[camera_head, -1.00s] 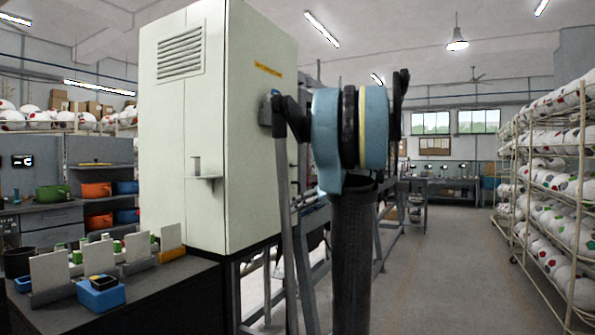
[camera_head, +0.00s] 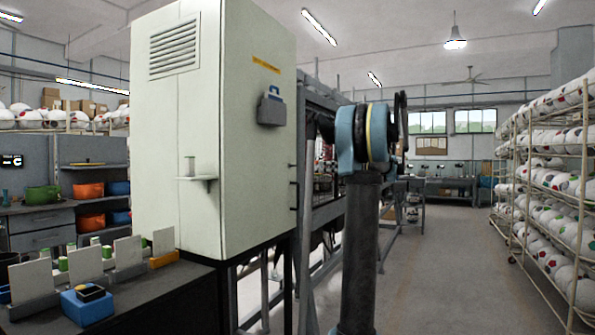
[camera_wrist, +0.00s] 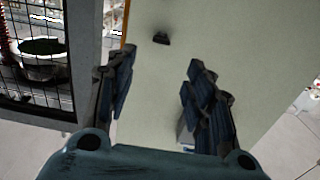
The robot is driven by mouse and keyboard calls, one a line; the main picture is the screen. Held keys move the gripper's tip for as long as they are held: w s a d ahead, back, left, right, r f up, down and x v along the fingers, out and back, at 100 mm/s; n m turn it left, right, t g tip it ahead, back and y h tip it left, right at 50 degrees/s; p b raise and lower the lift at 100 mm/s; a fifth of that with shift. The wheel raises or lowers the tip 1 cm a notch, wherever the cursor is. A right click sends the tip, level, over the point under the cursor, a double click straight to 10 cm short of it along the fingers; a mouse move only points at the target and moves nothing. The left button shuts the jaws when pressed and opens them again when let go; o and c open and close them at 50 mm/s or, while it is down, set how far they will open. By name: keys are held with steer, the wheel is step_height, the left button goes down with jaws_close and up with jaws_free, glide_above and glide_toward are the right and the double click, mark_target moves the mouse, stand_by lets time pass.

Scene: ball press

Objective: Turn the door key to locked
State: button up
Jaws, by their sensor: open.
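A tall pale cabinet (camera_head: 190,130) stands left of centre in the head view. A blue-grey box with a handle-like top (camera_head: 271,106) is on its right-hand face, below a yellow label. Two small dark fittings (camera_head: 293,190) sit near that face's far edge. I cannot tell which part is the door key. In the wrist view my gripper (camera_wrist: 160,75) is open, its two dark fingers apart in front of a pale panel. A small dark fitting (camera_wrist: 161,38) is on the panel, beyond the fingertips and not between them. A small grey-white thing shows low between the fingers, partly hidden.
A dark bench (camera_head: 150,290) with upright white plates and a blue block (camera_head: 87,304) is at front left. A metal frame (camera_head: 325,215) runs behind the cabinet. Ball racks (camera_head: 550,170) line the right. The aisle floor (camera_head: 440,260) between is clear.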

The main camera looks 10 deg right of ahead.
steer(key=x, duration=1.5)
steer(key=shift+s, duration=0.15)
